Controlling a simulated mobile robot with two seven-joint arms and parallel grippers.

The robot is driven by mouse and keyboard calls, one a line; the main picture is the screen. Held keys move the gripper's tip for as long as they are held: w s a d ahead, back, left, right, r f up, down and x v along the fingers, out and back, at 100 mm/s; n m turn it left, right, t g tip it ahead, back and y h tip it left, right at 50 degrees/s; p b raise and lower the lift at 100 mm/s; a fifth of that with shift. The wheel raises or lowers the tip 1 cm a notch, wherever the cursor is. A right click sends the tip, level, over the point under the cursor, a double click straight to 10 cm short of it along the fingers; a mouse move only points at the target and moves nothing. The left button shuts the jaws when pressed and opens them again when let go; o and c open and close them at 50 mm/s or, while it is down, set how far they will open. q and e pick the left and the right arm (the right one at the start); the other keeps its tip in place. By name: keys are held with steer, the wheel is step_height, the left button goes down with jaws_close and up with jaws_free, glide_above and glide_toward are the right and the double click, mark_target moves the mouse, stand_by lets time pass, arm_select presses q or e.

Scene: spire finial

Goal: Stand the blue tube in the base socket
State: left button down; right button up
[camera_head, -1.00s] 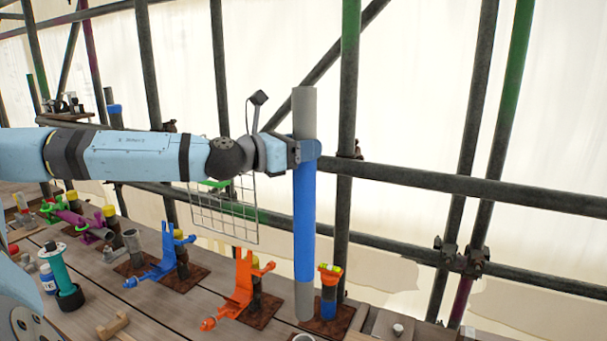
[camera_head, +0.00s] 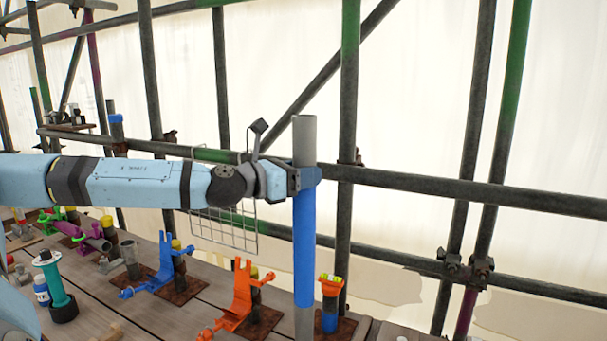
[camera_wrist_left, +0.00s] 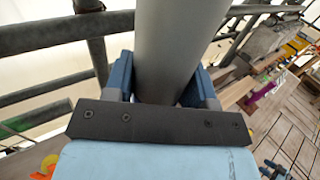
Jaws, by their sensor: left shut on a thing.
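The blue tube (camera_head: 304,240) has grey ends and stands about upright in the head view. My left gripper (camera_head: 304,178) is shut on its upper part, just below the grey top end. In the left wrist view the tube's grey part (camera_wrist_left: 178,45) lies between the two blue-grey fingers. The tube's lower grey end reaches the bottom edge of the head view, so its tip is hidden. I cannot make out the base socket, nor whether the tube touches anything below. My right gripper is not in view.
An orange-and-blue post (camera_head: 330,300) stands close right of the tube. An orange bracket (camera_head: 240,300) and a blue bracket (camera_head: 160,270) stand on brown plates to the left. A teal spool (camera_head: 54,285) is farther left. Scaffold pipes (camera_head: 450,190) run behind.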

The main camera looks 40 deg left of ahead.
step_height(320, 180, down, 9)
steer(key=b, duration=1)
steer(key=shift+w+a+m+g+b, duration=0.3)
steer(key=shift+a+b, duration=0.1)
stand_by(1.1)
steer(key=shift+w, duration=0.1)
stand_by(0.4)
